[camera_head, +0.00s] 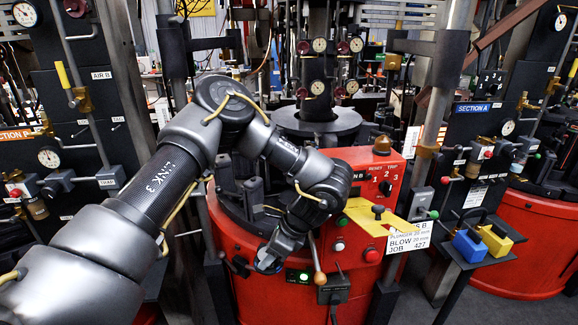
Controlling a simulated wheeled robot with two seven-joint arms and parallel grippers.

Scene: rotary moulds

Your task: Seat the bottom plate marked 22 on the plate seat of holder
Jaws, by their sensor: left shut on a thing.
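My left gripper (270,258) hangs in front of the red drum-shaped machine (263,292), at the end of the arm from the left. It is shut on a small grey piece at its tips, mostly hidden by the gripper. I cannot tell whether this is the bottom plate, and no mark 22 is readable. Dark upright mould parts (253,190) stand on the machine's top, behind my arm. I cannot make out the holder's plate seat for certain. My right gripper is not in view.
A red control box (365,172) and a yellow plate with a black knob (375,216) sit right of the gripper. A wooden-tipped lever (319,278) stands close beside it.

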